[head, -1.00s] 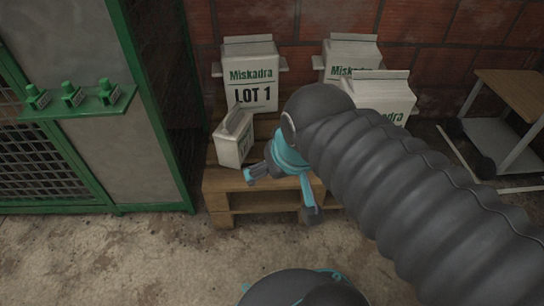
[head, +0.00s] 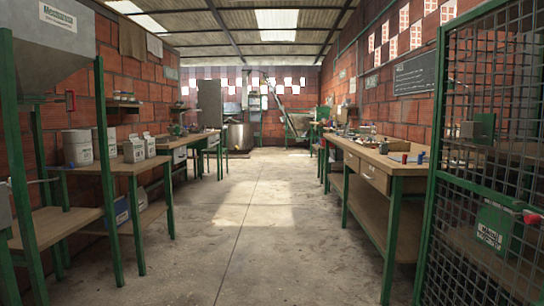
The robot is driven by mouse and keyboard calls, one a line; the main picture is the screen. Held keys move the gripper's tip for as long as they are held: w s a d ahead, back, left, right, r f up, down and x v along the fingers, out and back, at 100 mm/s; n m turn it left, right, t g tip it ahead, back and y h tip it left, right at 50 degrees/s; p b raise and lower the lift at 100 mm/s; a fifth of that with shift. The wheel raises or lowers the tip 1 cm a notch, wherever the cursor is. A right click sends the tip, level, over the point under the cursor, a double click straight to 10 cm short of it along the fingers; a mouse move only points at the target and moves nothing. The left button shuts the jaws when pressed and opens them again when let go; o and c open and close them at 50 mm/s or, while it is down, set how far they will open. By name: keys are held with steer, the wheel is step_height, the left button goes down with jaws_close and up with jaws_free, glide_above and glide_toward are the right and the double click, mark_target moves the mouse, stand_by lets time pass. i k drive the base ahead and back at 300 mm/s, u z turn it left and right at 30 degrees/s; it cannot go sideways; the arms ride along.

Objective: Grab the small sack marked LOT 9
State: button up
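I cannot make out a sack marked LOT 9 in the head view. Two small pale packages (head: 140,148) stand upright on the left wooden table (head: 108,164). They have dark print too small to read, and I cannot tell whether they are sacks. The pallet and the white Miskadra sacks are out of view. My gripper and arm are out of view too, so whether it holds anything does not show.
A clear concrete floor (head: 238,222) runs down the middle. A long workbench (head: 376,165) with drawers lines the right. A green-framed mesh panel (head: 480,165) stands at near right. A grey hopper (head: 52,48) on green legs is at near left. Machines stand at the far end.

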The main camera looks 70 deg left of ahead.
mark_target(134, 151)
steer(key=u, duration=3.35)
